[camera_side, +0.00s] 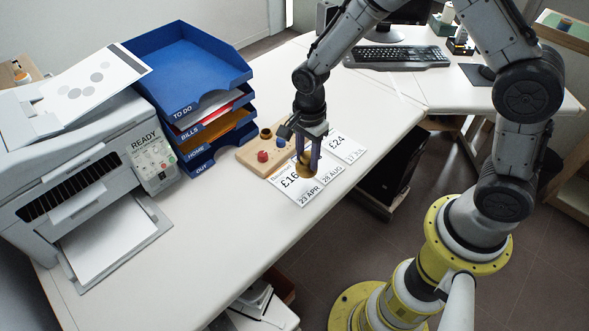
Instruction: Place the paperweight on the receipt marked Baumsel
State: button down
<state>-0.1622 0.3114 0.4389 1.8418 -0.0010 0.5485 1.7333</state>
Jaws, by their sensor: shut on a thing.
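Three white receipts lie in a row on the white desk. The left receipt (307,195) reads £16 and 23 APR; its small name line is partly hidden and too small to read surely. The middle receipt (331,176) shows 28 AUG, with its upper part hidden by my gripper. The right receipt (348,146) reads £24. My gripper (308,160) points down and is shut on the brass-coloured paperweight (302,172). The paperweight is at the left receipt's upper right, near the middle one. I cannot tell whether it touches the paper.
A wooden board (247,157) with red, blue and dark knobbed pieces lies just behind the receipts. Blue stacked trays (207,72) and a printer (85,165) stand to the left. A keyboard (397,57) is at the back. The desk's front left is clear.

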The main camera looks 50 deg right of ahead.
jog(key=w+f, duration=0.2)
jog(key=f, duration=0.1)
jog(key=w+f, duration=0.1)
jog(key=shift+w+a+f, duration=0.3)
jog(key=shift+w, duration=0.05)
jog(key=shift+f, duration=1.45)
jog(key=shift+f, duration=0.1)
jog(key=shift+c, duration=2.3)
grip_release()
